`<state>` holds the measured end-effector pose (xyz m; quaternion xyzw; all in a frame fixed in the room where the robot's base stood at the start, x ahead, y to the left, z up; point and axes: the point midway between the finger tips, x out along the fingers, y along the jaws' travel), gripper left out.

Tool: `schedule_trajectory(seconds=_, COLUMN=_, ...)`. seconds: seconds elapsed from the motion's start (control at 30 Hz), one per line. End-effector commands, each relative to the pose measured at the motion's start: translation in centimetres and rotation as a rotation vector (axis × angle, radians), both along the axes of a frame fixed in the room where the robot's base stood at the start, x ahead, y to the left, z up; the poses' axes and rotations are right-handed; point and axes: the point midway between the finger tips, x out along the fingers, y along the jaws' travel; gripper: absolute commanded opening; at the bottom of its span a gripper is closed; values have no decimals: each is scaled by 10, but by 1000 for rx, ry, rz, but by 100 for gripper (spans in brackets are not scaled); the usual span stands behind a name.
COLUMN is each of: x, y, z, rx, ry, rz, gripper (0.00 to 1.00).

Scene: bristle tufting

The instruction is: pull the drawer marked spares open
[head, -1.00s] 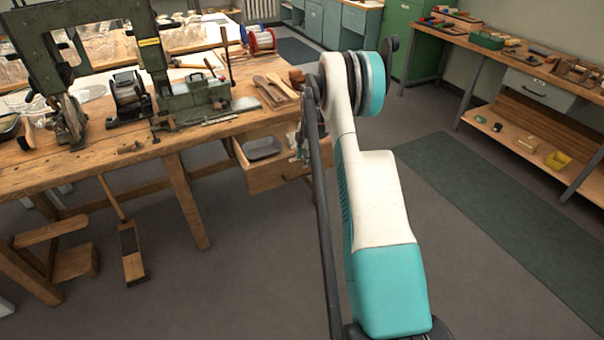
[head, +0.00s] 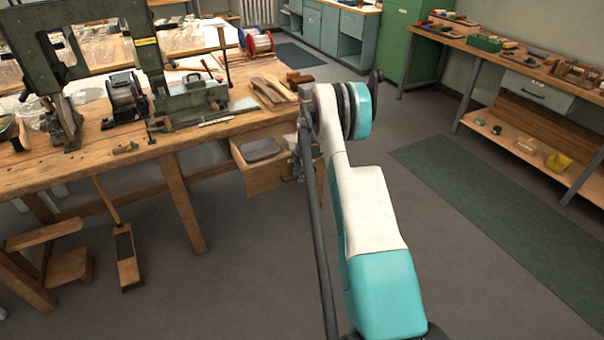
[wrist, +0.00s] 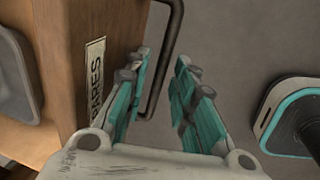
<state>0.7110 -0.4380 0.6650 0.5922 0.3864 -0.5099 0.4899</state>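The drawer marked spares (head: 262,178) stands pulled out below the bench, with a grey tray (head: 262,149) inside. In the wrist view its wooden front (wrist: 72,50) carries a label (wrist: 95,80) of which "ARES" is readable. A dark bar handle (wrist: 170,45) sticks out from that front. My gripper (wrist: 165,75) is open, its teal-and-grey fingers on either side of the handle's bar. I cannot tell whether a finger touches it. In the head view my arm hides the handle and most of the gripper.
The wooden bench (head: 75,178) carries a green machine, a reel and wooden pieces. A brush (head: 126,260) leans below it. A second bench (head: 500,60) with a closed drawer (head: 538,90) stands at the right. The floor around the green mat (head: 490,210) is clear.

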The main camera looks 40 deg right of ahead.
Motion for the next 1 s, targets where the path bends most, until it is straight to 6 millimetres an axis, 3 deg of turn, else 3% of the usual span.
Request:
schedule_trajectory(seconds=0.07, x=0, y=0, z=0, rx=0, ry=0, rz=0, gripper=0)
schedule_trajectory(seconds=0.33, x=-5, y=1, z=0, rx=0, ry=0, rz=-1, gripper=0)
schedule_trajectory(seconds=0.7, x=-54, y=13, z=0, rx=0, ry=0, rz=0, gripper=0)
schedule_trajectory(seconds=1.0, x=-55, y=13, z=0, rx=0, ry=0, rz=0, gripper=0)
